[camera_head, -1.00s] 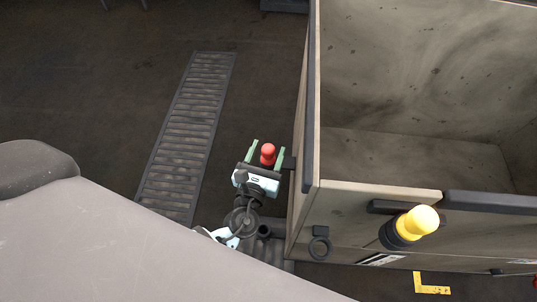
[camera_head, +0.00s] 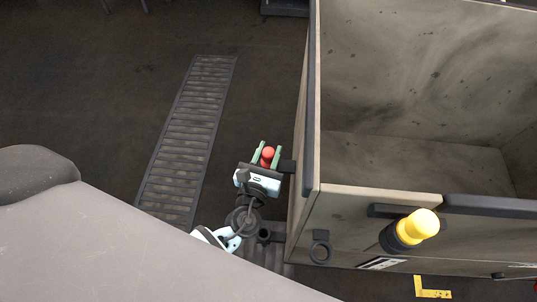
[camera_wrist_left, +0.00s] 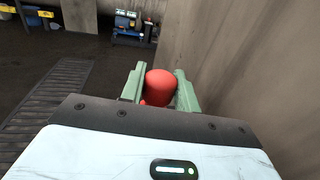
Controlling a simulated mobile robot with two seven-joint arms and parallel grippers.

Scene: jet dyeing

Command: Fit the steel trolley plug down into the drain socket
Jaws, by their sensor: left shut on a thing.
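A red rounded knob (camera_head: 268,153) stands beside the trolley's left wall, seemingly the top of the plug; the part below it is hidden. My left gripper (camera_head: 267,156) is shut on it, one green finger on each side. In the left wrist view the red knob (camera_wrist_left: 160,87) sits between the green fingers (camera_wrist_left: 157,88), close to the trolley wall. My right gripper is not in view.
The big beige open trolley (camera_head: 380,195) fills the right side. A slatted floor grate (camera_head: 190,135) runs to the left.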

